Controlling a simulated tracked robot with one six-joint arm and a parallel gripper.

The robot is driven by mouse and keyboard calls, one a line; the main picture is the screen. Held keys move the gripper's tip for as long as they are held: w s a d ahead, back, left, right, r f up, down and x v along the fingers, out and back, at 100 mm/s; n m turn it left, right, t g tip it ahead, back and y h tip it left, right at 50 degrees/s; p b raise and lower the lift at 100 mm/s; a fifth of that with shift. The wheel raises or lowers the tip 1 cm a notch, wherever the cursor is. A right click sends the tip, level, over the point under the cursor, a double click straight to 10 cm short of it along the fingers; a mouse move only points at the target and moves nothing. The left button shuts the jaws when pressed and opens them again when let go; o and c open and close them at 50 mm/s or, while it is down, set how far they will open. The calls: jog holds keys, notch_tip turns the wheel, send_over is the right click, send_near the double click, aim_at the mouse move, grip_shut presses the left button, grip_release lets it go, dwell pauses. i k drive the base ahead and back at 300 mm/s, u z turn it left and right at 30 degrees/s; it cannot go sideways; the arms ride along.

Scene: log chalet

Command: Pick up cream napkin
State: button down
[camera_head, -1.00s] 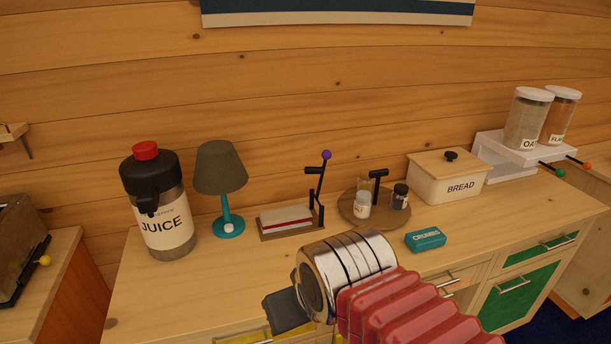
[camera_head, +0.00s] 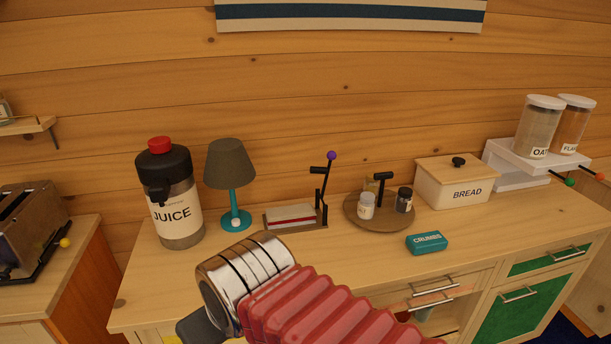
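A wooden napkin holder (camera_head: 268,226) stands on the counter, with a black upright arm and a purple knob at its right end. A flat pale stack (camera_head: 290,212) with a red layer lies in it; I cannot tell which layer is a cream napkin. My gripper (camera_head: 198,328) shows only as a dark grey piece at the lower edge, beyond my chrome wrist and red ribbed sleeve. It is in front of and below the holder, apart from it. Its fingertips are hidden or out of frame.
A juice dispenser (camera_head: 175,212) and a teal lamp (camera_head: 232,180) stand left of the holder. A round tray (camera_head: 381,222) with jars, a bread box (camera_head: 452,185) and a teal crumbs box (camera_head: 427,243) are to its right. The counter (camera_head: 350,260) in front is mostly clear.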

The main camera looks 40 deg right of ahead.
aim_at(284, 213)
jog(key=u, duration=0.75)
jog(key=k, duration=0.8)
jog(key=z, duration=1.7)
jog(key=i, duration=0.85)
jog(key=z, duration=0.05)
